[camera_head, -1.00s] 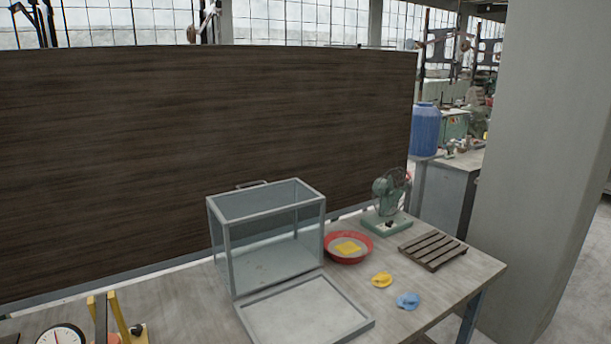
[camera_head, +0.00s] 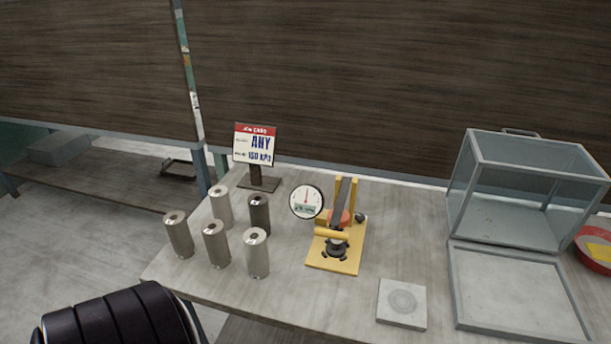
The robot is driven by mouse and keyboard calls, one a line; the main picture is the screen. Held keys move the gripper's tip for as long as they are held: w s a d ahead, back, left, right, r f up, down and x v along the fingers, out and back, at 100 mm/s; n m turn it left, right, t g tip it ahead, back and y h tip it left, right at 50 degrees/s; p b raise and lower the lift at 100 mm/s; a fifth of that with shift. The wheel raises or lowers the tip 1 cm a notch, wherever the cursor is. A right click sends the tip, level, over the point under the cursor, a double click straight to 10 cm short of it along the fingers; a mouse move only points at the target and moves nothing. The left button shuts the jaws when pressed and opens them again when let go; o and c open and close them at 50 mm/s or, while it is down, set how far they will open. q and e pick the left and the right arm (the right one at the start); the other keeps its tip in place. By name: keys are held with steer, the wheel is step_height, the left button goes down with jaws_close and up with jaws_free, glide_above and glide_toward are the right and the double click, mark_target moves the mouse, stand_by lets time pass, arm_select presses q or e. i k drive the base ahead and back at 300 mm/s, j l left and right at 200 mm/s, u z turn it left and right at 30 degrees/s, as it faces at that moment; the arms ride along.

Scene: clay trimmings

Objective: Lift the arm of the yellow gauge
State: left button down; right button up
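The yellow gauge (camera_head: 350,254) stands near the middle of the table. It has a yellow base plate, two yellow uprights and a dark arm (camera_head: 341,202) between them. A yellow crossbar sits low at the front, above a dark round clamp. A round white dial (camera_head: 306,201) with a red needle is at its left side. A dark ribbed part of my own body shows at the bottom left. Neither of my grippers is in view.
Several metal cylinders (camera_head: 215,245) stand left of the gauge. A job card sign (camera_head: 255,145) stands behind them. A square plate (camera_head: 402,303) lies right of the gauge. A glass box (camera_head: 520,242) with its lid down and a red bowl (camera_head: 590,262) are at the right.

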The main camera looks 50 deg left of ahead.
mark_target(335, 220)
steer(key=u, duration=1.25)
